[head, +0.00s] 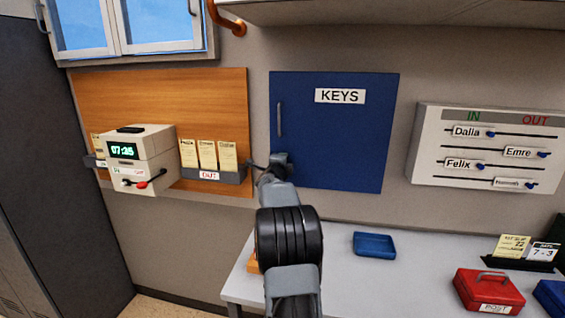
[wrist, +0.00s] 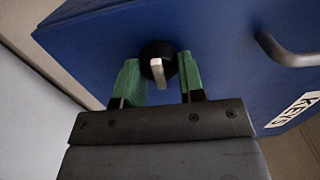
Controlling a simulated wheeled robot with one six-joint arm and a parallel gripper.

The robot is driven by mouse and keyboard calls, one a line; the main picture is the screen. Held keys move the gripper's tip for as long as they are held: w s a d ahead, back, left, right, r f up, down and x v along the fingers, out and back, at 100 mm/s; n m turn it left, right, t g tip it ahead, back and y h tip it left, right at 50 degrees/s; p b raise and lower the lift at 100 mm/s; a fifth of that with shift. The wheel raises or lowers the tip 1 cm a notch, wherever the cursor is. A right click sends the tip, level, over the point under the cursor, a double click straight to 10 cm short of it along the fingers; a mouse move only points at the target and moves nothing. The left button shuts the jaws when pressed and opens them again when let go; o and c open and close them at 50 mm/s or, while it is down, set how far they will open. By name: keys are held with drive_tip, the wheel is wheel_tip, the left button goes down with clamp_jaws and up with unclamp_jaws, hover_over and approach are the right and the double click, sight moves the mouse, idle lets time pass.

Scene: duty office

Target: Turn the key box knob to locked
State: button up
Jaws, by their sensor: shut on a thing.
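The blue key box (head: 335,140) hangs on the wall with its door closed and a "KEYS" label near the top. Its round black knob (wrist: 152,50) shows in the wrist view, with a pale pointer (wrist: 158,73) directed down toward my gripper. The green fingers of my gripper (wrist: 160,80) stand on either side of the knob, shut on it. In the head view my gripper (head: 278,162) is at the box's lower left, and the arm hides the knob. No lock-position marks are readable.
A door handle (head: 279,120) is above the knob, also seen in the wrist view (wrist: 288,50). A time clock (head: 137,155) and card rack (head: 212,176) are left. An in/out board (head: 487,147) hangs right.

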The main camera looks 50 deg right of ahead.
idle(0.4)
drive_tip(key=o, duration=0.9)
drive_tip(key=shift+a, duration=0.15)
drive_tip(key=b+v, duration=0.3)
drive_tip(key=v, duration=1)
drive_tip(key=shift+s+a+b, duration=0.2)
drive_tip(key=shift+a+b, duration=0.05)
drive_tip(key=shift+b, duration=0.15)
